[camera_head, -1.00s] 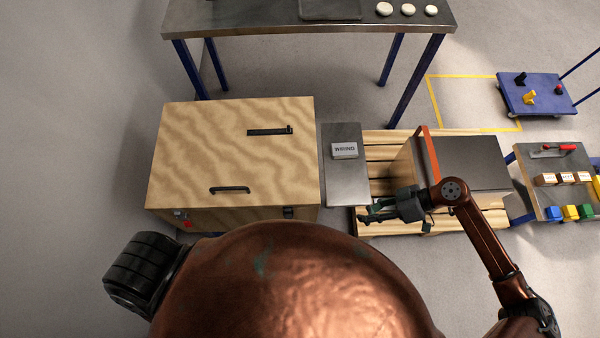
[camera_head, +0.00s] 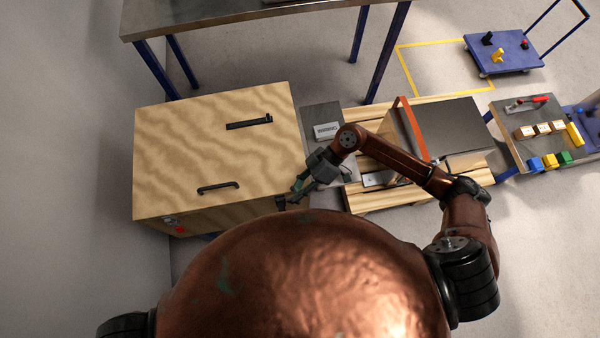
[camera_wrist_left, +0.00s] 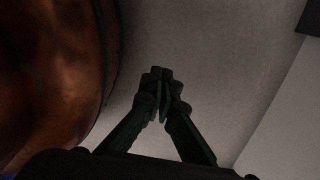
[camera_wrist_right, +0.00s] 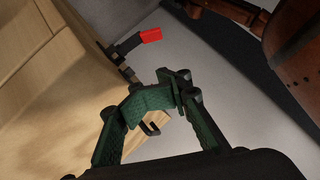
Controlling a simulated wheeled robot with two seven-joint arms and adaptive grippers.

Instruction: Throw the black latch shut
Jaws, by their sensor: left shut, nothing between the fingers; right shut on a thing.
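The wooden box (camera_head: 215,150) stands at the left in the head view, its lid down. The black latch sits low on its front near the right corner; in the right wrist view a black hook-shaped part (camera_wrist_right: 150,128) shows just below my fingers. My right gripper (camera_head: 287,199) is at that corner. In the right wrist view its green fingers (camera_wrist_right: 174,92) are shut on the latch and hide most of it. My left gripper (camera_wrist_left: 160,82) is shut and empty over bare floor in the left wrist view, away from the box.
A black handle (camera_head: 218,187) and a black bar (camera_head: 250,123) are on the lid. A red-tipped lever (camera_wrist_right: 150,36) juts from the box front. A grey plate with a labelled block (camera_head: 326,130) and a pallet (camera_head: 375,203) stand to the right. A steel table stands behind.

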